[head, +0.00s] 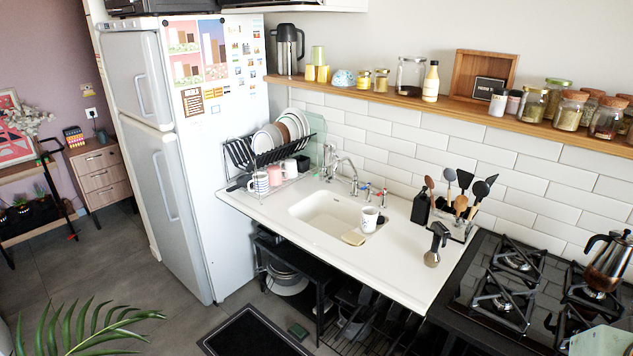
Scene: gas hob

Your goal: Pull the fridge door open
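The fridge (232,130) stands at the left of the counter, with its white side panel facing me. Its front has a shorter upper door (125,68) and a taller lower door (186,245), both grey and seen at a steep angle. Both doors look shut. The upper door has a vertical handle (142,97) and the lower door has a long vertical handle (165,187). Nothing touches either handle. My gripper is not in view.
Grey floor (110,262) lies open before the fridge doors. A palm plant (85,328) stands at the bottom left, and a dark mat (253,332) lies near the counter. A wooden drawer cabinet (102,178) stands beyond the fridge. The white sink counter (385,262) adjoins it on the right.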

